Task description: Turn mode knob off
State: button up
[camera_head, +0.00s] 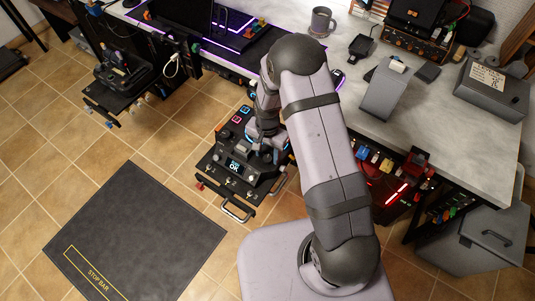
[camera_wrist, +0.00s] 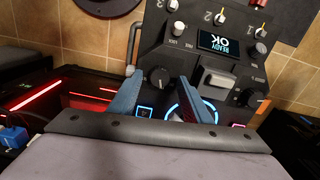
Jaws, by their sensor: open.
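A dark control panel (camera_head: 222,178) stands below the desk's front edge in the head view; its face fills the upper right of the wrist view (camera_wrist: 200,70). A large black knob (camera_wrist: 160,79) with a light pointer mark sits on it. I cannot read a label that tells which knob is the mode knob. My gripper (camera_wrist: 159,82) is open, its two blue fingers on either side of this knob and apart from each other; whether they touch it cannot be told. In the head view my gripper (camera_head: 265,143) is over the panel, partly hidden by my arm.
The panel has a lit screen (camera_wrist: 218,44) reading "READY OK", a grey lever block (camera_wrist: 217,79), a smaller black knob (camera_wrist: 246,98), toggle switches and a blue lit ring (camera_wrist: 192,112). A red-lit unit (camera_head: 395,190) is to the right. Floor lies open in front, with a dark mat (camera_head: 135,235).

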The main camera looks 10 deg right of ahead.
jog(key=shift+f, duration=0.55)
jog(key=c, duration=1)
jog(key=shift+c, duration=0.2)
jog(key=shift+n, duration=0.4)
jog(key=n, duration=0.3)
jog(key=shift+n, duration=2.1)
